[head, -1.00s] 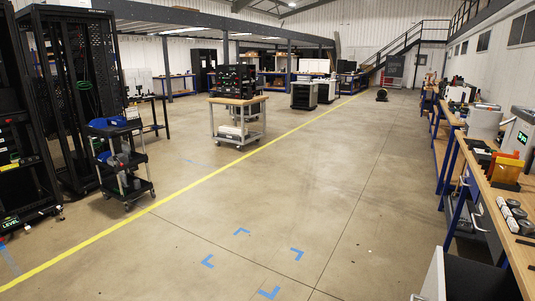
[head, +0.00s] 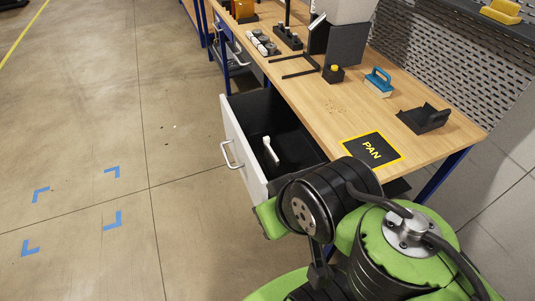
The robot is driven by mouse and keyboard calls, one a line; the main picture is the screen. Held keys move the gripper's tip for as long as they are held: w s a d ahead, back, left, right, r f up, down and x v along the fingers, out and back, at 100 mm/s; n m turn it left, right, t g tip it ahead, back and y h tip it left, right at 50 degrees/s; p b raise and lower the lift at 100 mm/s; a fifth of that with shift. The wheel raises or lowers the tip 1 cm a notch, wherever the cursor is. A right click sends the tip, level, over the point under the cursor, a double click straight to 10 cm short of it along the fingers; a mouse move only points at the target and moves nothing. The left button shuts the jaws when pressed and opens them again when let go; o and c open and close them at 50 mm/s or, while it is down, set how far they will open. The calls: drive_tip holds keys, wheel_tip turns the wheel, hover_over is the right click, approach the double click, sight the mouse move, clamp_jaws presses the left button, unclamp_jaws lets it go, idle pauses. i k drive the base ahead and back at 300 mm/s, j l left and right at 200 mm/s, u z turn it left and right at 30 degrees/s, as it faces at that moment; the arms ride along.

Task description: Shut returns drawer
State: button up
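A drawer with a white front (head: 246,158) stands pulled out from under the wooden workbench (head: 395,105). Its inside is black and holds a small white object (head: 270,150). A pale bar handle (head: 230,155) is on its front face. I see no label on it that names it as the returns drawer. My green and black arm crosses the lower right of the head view, and its links cover the drawer's near corner. I cannot make out my gripper or its fingers.
On the bench lie a black PAN mat (head: 371,149), a blue-handled tool (head: 379,81), a black holder (head: 424,118) and a black bracket frame (head: 305,65). Another drawer handle (head: 231,44) shows farther along the bench. The floor left of the drawer is clear, with blue corner marks (head: 112,220).

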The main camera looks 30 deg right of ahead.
sight(249, 117)
drive_tip(key=z, duration=0.35)
drive_tip(key=i+j+u, duration=0.15)
drive_tip(key=j+u, duration=0.25)
drive_tip(key=i+j+u, duration=0.15)
drive_tip(key=u, duration=0.2)
drive_tip(key=i+j+u, duration=0.15)
drive_tip(key=i+u, duration=0.25)
drive_tip(key=k+j, duration=0.05)
drive_tip(key=k, duration=0.05)
